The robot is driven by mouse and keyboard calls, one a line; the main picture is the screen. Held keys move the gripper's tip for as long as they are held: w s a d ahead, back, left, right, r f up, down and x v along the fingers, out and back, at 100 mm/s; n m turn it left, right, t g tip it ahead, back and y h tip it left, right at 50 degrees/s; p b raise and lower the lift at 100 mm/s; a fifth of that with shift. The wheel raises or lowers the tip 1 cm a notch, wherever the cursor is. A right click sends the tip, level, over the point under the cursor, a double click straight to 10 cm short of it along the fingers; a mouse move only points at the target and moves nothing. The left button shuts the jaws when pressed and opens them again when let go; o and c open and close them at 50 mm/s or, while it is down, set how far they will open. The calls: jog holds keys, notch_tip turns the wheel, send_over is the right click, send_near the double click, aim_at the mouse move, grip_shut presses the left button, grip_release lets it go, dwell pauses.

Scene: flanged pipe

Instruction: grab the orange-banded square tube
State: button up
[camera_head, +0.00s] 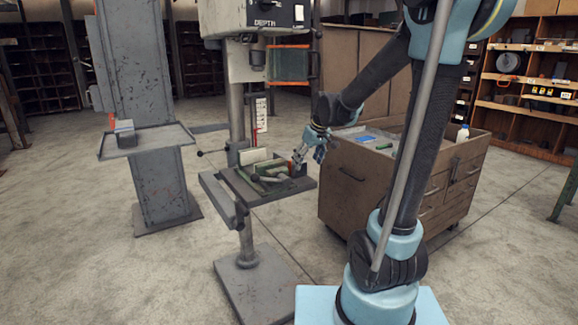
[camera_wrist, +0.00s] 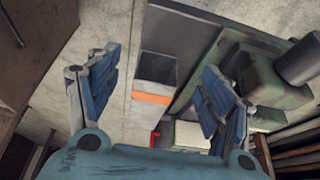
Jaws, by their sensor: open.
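The square tube (camera_wrist: 157,70) shows in the wrist view as a grey, square-ended piece with a dark open end. An orange band (camera_wrist: 150,98) runs across it. My gripper (camera_wrist: 160,60) is open, with one blue finger on each side of the tube in the picture. A gap shows between the tube and each finger; I cannot tell how far beyond the fingertips it lies. In the head view my gripper (camera_head: 304,157) is at the right side of the drill press table (camera_head: 285,194). I cannot make out the tube clearly there.
A green block or vise part (camera_wrist: 268,85) lies close beside the right finger in the wrist view. A wooden drawer cabinet (camera_head: 385,185) stands right of the drill press. A grey pillar (camera_head: 160,185) with a tray (camera_head: 160,140) stands at left. Concrete floor is clear between them.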

aim_at(290, 157)
jog(key=w+a, duration=0.2)
jog(key=w, duration=0.1)
jog(key=w+a, duration=0.2)
jog(key=w, duration=0.1)
jog(key=w+a, duration=0.2)
jog(key=w, duration=0.1)
jog(key=shift+a, duration=0.15)
jog(key=shift+w+a+f, duration=0.15)
jog(key=shift+w+a, duration=0.05)
jog(key=shift+x, duration=2.35)
jog(key=c, duration=1.6)
